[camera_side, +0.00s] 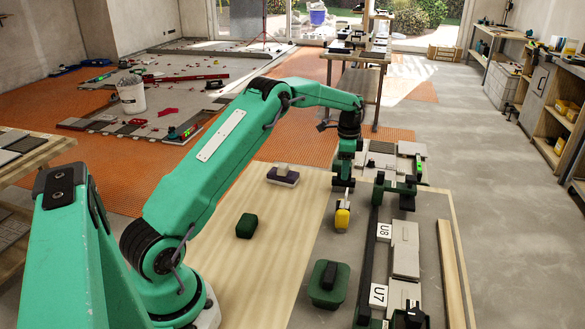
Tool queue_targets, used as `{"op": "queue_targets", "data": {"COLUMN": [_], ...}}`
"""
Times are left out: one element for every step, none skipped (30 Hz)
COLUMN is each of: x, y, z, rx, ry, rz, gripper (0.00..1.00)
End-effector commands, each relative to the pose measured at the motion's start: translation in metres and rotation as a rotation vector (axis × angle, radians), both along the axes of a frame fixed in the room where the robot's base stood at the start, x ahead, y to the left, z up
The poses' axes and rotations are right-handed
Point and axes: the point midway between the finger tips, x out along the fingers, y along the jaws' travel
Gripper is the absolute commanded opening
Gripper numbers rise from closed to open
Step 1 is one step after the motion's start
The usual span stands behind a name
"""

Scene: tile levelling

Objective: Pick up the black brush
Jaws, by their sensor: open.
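My gripper (342,187) points down over the right part of the worktable, open, with its fingertips just above or beside a small yellow-handled tool (342,218). I cannot tell whether they touch it. No object is plainly a black brush. The closest match is a dark, near-black block with a beige top piece (283,176), lying on the wooden board to the left of my gripper and apart from it. A dark green block (247,225) lies nearer on the same board. A green pad with a black handle (328,283) lies near the front.
On the right, a dark rail frame (371,245) holds pale tiles (406,235) with labels U8 and U7. A wooden strip (451,275) runs along the right edge. More tiles (381,160) lie behind my gripper. The wooden board (290,225) is mostly bare.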

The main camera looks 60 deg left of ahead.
Motion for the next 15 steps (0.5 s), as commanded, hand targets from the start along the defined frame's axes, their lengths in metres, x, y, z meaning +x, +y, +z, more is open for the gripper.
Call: {"op": "queue_targets", "data": {"x": [0.000,0.000,0.000,0.000,0.000,0.000,0.000,0.000,0.000,0.000,0.000,-0.001,-0.001,-0.002,-0.002], "y": [0.000,0.000,0.000,0.000,0.000,0.000,0.000,0.000,0.000,0.000,0.000,0.000,0.000,-0.001,-0.001], "z": [-0.004,-0.005,-0.006,-0.006,-0.006,-0.006,-0.006,-0.007,-0.008,-0.009,-0.011,-0.013,-0.016,-0.019,-0.023], "rx": [0.000,0.000,0.000,0.000,0.000,0.000,0.000,0.000,0.000,0.000,0.000,0.000,0.000,-0.001,-0.001], "ry": [0.001,0.001,0.000,0.000,0.000,0.000,0.000,0.000,0.000,0.000,0.000,0.000,0.001,0.002,0.002], "rz": [0.000,0.000,0.000,0.000,0.000,0.000,0.000,0.000,0.000,0.000,0.000,0.000,0.000,0.000,0.000], "gripper": [0.53,0.53,0.53,0.53,0.53,0.53,0.53,0.53,0.53,0.53,0.53,0.53,0.53,0.53,0.53]}}
